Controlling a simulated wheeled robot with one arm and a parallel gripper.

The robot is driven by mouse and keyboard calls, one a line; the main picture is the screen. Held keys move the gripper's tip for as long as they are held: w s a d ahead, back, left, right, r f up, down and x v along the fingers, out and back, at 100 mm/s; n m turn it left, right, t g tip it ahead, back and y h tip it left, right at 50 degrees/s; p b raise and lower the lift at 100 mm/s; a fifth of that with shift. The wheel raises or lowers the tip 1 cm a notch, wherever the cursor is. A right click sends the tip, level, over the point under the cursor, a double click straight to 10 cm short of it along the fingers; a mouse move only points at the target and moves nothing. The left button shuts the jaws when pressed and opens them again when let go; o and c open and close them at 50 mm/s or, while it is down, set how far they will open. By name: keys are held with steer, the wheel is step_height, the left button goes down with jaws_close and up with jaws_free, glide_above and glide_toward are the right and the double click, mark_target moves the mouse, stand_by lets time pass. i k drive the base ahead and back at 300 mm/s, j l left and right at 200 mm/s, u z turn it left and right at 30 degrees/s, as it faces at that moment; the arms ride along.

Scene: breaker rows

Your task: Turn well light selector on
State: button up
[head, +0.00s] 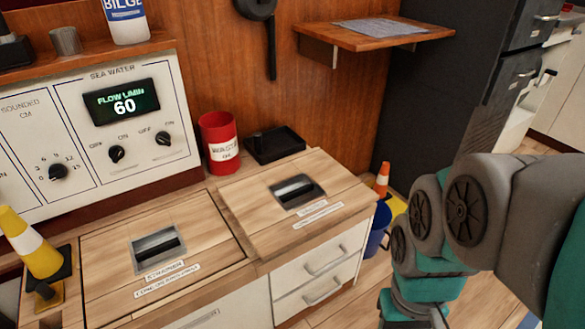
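A white control panel (92,143) stands at the left under a wooden shelf. Its right section is headed SEA WATER and has a lit display (122,103) reading FLOW L/MIN 60. Below the display are two black rotary knobs, a left knob (117,153) and a right knob (162,138), each with OFF and ON marks. I cannot read a well light label on either, nor tell surely which mark each points to. A third black knob (57,172) sits left under numbers. My arm is at the right, away from the panel; my gripper is not in view.
Wooden counters with two recessed hatch handles (158,247) (297,191) lie before the panel. A red waste can (219,143), a black tray (274,145) and a yellow-white cone (32,242) stand nearby. A wooden wall shelf (372,36) juts out at upper right.

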mark_target(162, 138)
steer(key=u, duration=2.05)
